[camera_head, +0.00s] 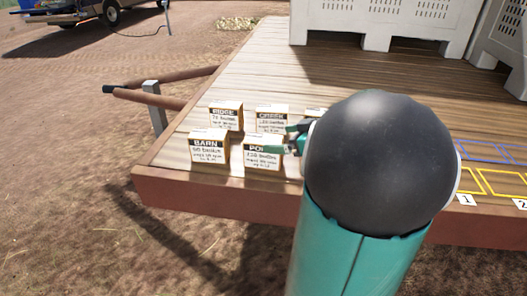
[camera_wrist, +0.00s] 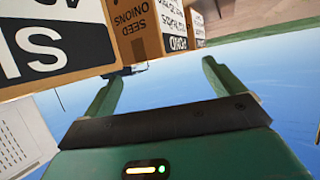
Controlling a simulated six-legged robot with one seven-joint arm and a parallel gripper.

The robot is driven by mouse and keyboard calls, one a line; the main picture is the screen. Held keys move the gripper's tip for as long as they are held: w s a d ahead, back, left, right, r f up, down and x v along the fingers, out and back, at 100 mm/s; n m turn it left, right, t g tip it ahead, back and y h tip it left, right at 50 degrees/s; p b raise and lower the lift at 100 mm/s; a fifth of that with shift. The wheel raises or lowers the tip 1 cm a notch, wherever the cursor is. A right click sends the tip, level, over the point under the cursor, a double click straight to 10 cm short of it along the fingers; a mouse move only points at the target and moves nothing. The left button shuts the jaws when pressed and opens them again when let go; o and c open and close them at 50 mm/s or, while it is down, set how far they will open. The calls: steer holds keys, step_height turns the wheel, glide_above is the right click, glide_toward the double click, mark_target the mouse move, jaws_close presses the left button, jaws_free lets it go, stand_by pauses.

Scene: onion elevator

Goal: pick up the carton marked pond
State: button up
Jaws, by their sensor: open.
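The carton marked pond (camera_head: 264,158) stands upright at the deck's front edge, right of the barn carton (camera_head: 208,150). Its label is partly covered by my gripper (camera_head: 288,140), which is at its upper right. In the wrist view, the pond label (camera_wrist: 180,43) shows upside down beyond the fingertips, beside a brown side reading "seed onions" (camera_wrist: 136,26). My gripper is open there too (camera_wrist: 160,68), with nothing between its fingers. I cannot tell whether a finger touches the carton.
Two cartons, ridge (camera_head: 225,117) and another (camera_head: 271,119), stand behind; a further one is mostly hidden by my arm. White crates (camera_head: 385,22) stand at the back of the wooden deck (camera_head: 255,75). Blue and yellow outlined slots (camera_head: 492,180) lie at the right.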

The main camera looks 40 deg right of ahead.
mark_target(267, 140)
steer(key=x, duration=0.4)
steer(key=shift+w+f, duration=0.2)
steer(key=shift+w, duration=0.05)
steer(key=shift+a, duration=0.15)
steer(key=c, duration=2)
